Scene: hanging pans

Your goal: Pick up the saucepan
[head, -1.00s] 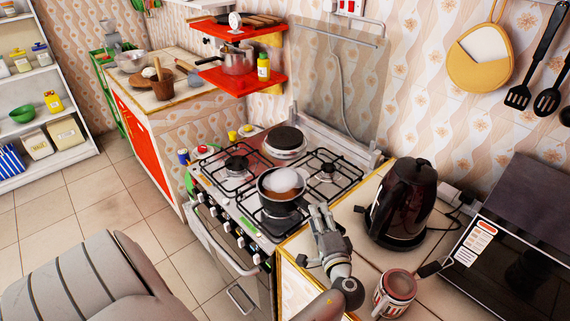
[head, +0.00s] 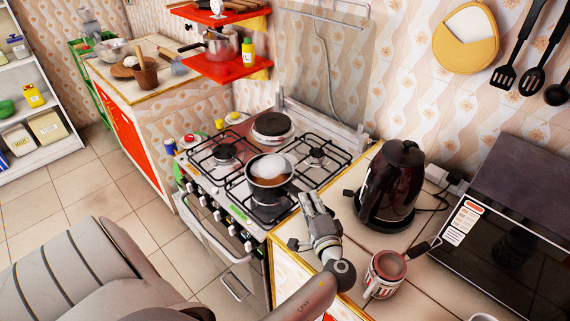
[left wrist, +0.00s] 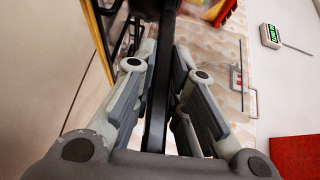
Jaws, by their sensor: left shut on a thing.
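The saucepan (head: 270,168) sits over the front burner of the stove, with white steam or foam over a brown inside. I cannot tell if it touches the grate. My left gripper (head: 311,201) is to its lower right, over the gap between stove and counter. In the left wrist view the gripper (left wrist: 162,75) is shut on a long dark handle (left wrist: 158,105), which runs between its fingers. In the head view the handle is mostly hidden by the gripper. My right gripper is out of view.
A dark kettle (head: 392,186) stands right of the gripper, and a striped mug (head: 384,275) is nearer. A black microwave (head: 500,245) fills the right side. Another pot (head: 219,43) sits on the red shelf (head: 222,70). Black grates surround the saucepan.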

